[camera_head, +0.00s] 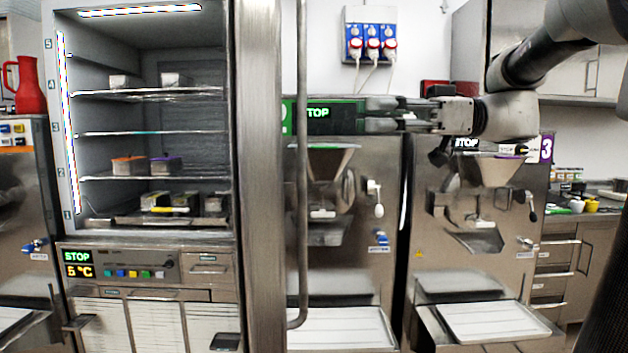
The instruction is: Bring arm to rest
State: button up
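My gripper (372,118) is at the end of my arm (510,113), which comes in from the upper right. The gripper points left, held level in front of the green STOP display of the middle batch freezer (312,113). No object shows at its fingers, and it is apart from the open cabinet's door. The fingers are seen from the side and are small, so their opening is unclear.
An open lit cabinet (150,132) with several containers on its shelves stands at left; its door edge and long vertical handle (303,170) rise left of my gripper. Another batch freezer (470,260) stands below my arm. White trays (340,328) sit low in front.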

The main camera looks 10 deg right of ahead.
jog(key=w+d+f+m+t+h, duration=0.1)
jog(key=d+f+m+h, duration=0.2)
jog(key=f+m, duration=0.4)
jog(key=w+d+f+m+t+h, duration=0.1)
jog(key=d+f+m+t+h, duration=0.15)
jog(key=f+m, duration=0.35)
jog(key=s+d+f+m+h, duration=0.4)
jog(key=s+d+f+h, duration=0.5)
jog(key=f, duration=0.5)
jog(key=shift+s+d+g+h, duration=0.15)
jog(key=shift+d+g+h, duration=0.2)
jog(key=shift+d+h, duration=1.15)
